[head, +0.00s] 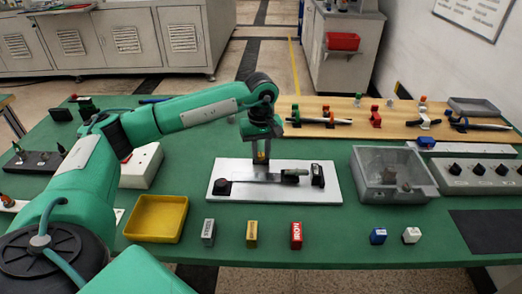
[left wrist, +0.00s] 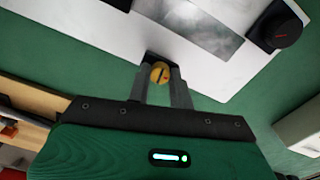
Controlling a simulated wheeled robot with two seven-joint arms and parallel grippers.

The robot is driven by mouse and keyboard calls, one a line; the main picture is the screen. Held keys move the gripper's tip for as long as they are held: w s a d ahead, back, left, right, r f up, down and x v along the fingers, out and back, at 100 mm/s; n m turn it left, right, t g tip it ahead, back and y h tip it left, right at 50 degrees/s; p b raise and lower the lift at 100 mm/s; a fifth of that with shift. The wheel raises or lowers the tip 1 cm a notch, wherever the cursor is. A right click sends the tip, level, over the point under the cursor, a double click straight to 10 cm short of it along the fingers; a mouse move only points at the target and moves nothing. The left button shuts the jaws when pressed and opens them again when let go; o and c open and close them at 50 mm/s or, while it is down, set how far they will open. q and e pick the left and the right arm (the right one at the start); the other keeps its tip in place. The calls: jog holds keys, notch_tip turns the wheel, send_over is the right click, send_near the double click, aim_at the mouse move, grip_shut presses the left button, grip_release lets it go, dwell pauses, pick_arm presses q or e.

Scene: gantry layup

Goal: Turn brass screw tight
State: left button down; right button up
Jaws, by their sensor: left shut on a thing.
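The brass screw (left wrist: 160,74) shows in the left wrist view as a round brass head with a dark slot, between my left gripper's fingers (left wrist: 162,85). In the head view, my left gripper (head: 261,157) points down at the back edge of the silver plate (head: 270,198), and a bit of brass (head: 262,154) shows at its fingers. The gripper is shut on the screw. The screw's shank is hidden, so I cannot tell how deep it sits. My right gripper is in neither view.
A black knob (head: 222,187), a dark bar and a black block (head: 317,175) are on the plate. A yellow tray (head: 157,217) and several small blocks line the front of the green table. A translucent bin (head: 393,194) stands right; a wooden board (head: 340,132) lies behind.

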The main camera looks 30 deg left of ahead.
aim_at(261, 154)
pick_arm(q)
jog(key=shift+r, duration=0.1)
jog(key=c, duration=1.3)
grip_release()
jog(key=shift+o, duration=0.2)
notch_tip(261, 154, up, 14)
